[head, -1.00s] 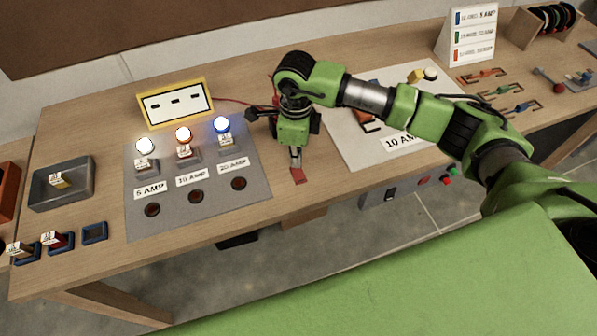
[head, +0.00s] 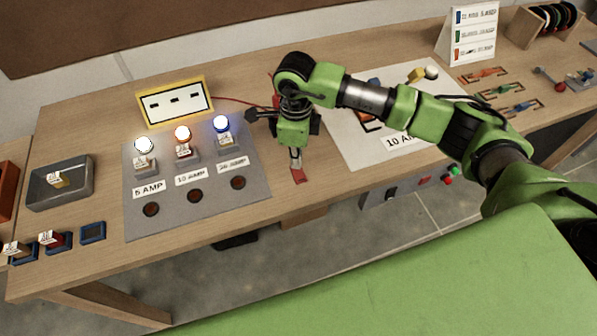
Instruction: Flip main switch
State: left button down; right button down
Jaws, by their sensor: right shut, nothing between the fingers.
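A grey panel (head: 425,182) hangs under the table's front edge, with a dark rocker-like switch (head: 391,195) on its face and red and green buttons to the right. No label marks which switch is the main one. My right gripper (head: 297,168) points down over the table's front part, right of the grey fuse board (head: 200,213) and left of the switch panel, apart from both. It is shut and empty. A small red piece (head: 299,176) shows at its fingertips; I cannot tell whether they touch it. My left gripper is out of view.
A grey tray (head: 60,198) is at left. A white board (head: 352,150) lies partly under my right arm.

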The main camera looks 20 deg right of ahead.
jog(key=shift+f+b, duration=0.65)
jog(key=shift+f, duration=0.1)
jog(key=shift+r, duration=0.1)
jog(key=shift+r+p, duration=1.7)
jog(key=shift+r, duration=1.8)
